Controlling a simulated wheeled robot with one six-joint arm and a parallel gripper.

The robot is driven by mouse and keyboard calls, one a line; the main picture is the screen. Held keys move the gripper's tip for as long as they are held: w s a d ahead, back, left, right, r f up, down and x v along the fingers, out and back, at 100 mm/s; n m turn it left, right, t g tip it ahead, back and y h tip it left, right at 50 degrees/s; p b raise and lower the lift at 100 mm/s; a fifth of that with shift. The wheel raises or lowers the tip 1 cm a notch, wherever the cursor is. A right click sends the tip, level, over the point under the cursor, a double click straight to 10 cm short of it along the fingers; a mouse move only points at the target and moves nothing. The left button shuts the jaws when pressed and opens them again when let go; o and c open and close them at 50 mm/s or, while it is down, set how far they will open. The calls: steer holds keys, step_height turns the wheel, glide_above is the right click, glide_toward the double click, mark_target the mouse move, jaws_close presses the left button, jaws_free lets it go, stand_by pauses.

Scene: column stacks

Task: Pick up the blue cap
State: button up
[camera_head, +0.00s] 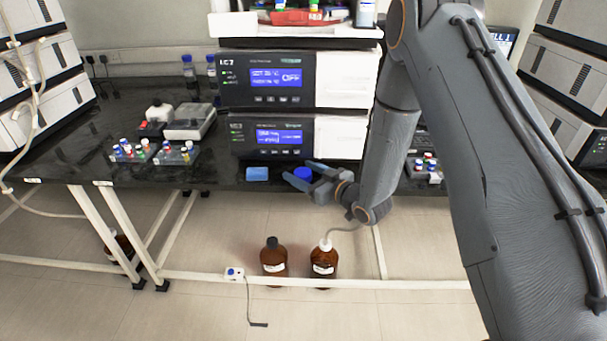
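The blue cap (303,173) is a small round blue piece near the front edge of the black bench, below the lower instrument. My gripper (300,171) reaches in from the right, with its two grey-blue fingers spread apart. The cap shows between the fingers, one on its far side and one on its near side. The gripper looks open, and I cannot tell whether either finger touches the cap. The near finger and gripper body hide part of the bench around it.
A light blue block (257,174) lies left of the cap. Stacked instruments (272,137) stand behind. Vial racks (177,153) sit on the bench at left, and another rack (424,171) at right. Brown bottles (274,258) stand below the bench front. Clear bench lies left of the block.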

mark_target(303, 174)
steer(key=c, duration=0.8)
steer(key=shift+c, duration=0.2)
steer(key=shift+c, duration=0.2)
steer(key=shift+s+r, duration=0.4)
step_height(303, 174, up, 6)
steer(key=shift+r+b, duration=0.15)
steer(key=shift+b, duration=0.4)
steer(key=s+p, duration=0.3)
steer(key=s, duration=1.6)
steer(key=shift+a, duration=0.35)
steer(key=shift+s, duration=0.1)
